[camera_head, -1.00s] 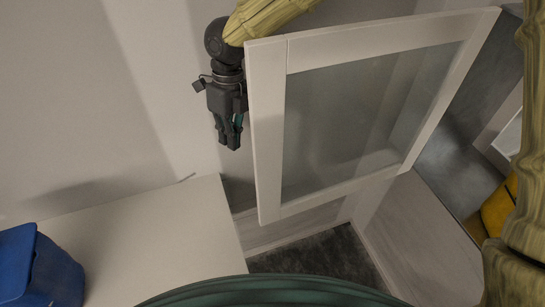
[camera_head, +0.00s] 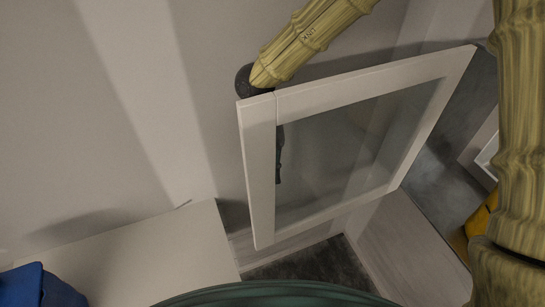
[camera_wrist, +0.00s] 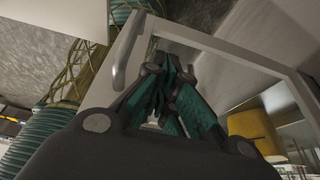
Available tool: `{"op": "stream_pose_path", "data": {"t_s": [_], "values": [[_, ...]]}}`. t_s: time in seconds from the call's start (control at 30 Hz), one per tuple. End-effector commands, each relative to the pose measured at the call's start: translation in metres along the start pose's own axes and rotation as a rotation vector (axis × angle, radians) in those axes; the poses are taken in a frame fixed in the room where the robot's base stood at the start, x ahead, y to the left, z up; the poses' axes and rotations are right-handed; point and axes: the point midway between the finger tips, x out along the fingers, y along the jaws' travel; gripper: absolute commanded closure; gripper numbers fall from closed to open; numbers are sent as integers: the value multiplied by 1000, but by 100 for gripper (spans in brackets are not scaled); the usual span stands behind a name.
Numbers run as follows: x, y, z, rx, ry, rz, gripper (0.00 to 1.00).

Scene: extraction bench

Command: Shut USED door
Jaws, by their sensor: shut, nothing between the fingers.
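The door (camera_head: 258,180) is a white frame around a glass pane and stands open in the head view. In the wrist view, its white frame (camera_wrist: 225,48) crosses the picture, with a pale bar handle (camera_wrist: 127,50) at the upper left. No USED label is readable. My gripper (camera_wrist: 168,92) is shut and empty, its dark and green fingers close to the frame in the wrist view. In the head view the gripper is mostly hidden behind the door, with a dark part showing through the glass. I cannot tell whether it touches the door.
A white worktop (camera_head: 140,250) lies at the lower left, with a blue container (camera_head: 40,287) at its corner. A yellow object (camera_head: 482,222) stands at the right, beyond the door. Grey floor shows below the door. A plain wall fills the upper left.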

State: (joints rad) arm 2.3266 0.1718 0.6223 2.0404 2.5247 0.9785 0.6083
Motion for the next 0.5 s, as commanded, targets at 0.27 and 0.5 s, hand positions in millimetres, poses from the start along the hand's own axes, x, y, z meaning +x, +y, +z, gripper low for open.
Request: {"op": "stream_pose_path", "data": {"t_s": [0.27, 0.5], "values": [[37, -1, -1, 0, 2, 0, 100], [51, -2, -1, 2, -1, 1, 100]]}}
